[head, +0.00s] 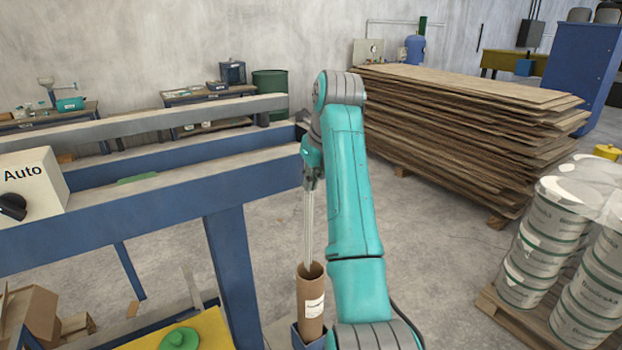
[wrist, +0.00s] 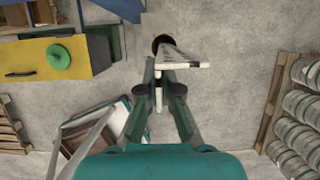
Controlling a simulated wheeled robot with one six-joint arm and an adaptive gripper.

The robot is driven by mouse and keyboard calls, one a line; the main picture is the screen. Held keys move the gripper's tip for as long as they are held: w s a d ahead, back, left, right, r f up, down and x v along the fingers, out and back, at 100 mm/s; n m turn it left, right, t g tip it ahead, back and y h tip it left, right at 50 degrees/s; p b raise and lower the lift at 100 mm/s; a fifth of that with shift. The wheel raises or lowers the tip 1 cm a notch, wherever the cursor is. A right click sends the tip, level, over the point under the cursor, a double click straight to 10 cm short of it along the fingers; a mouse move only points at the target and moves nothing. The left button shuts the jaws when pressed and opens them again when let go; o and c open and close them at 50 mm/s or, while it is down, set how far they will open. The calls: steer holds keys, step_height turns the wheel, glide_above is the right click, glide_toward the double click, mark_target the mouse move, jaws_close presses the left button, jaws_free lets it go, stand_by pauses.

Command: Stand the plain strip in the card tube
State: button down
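The plain strip (head: 307,225) is a long, thin, pale piece hanging upright from my gripper (head: 310,180). My gripper is shut on it near its upper end. In the wrist view the strip (wrist: 172,53) runs from between the fingers (wrist: 160,88) toward the dark mouth of the tube. The brown card tube (head: 311,308) stands upright below, with a white label and an open top. The strip's lower end is at the tube's mouth; I cannot tell how far inside it is. The tube's rim also shows in the wrist view (wrist: 156,40), partly hidden by the strip.
The tube stands in a blue holder (head: 299,337). A blue frame (head: 235,270) rises close on the left, with a yellow surface (head: 215,328) below it. White buckets (head: 540,235) on a pallet and a stack of boards (head: 460,125) stand to the right.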

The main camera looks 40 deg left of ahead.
step_height(320, 180, down, 13)
stand_by(3.3)
steer(key=c, duration=1.2)
jaws_free()
steer(key=shift+c, duration=0.2)
steer(key=v, duration=0.7)
steer(key=shift+d+r, duration=0.15)
steer(key=shift+r, duration=0.1)
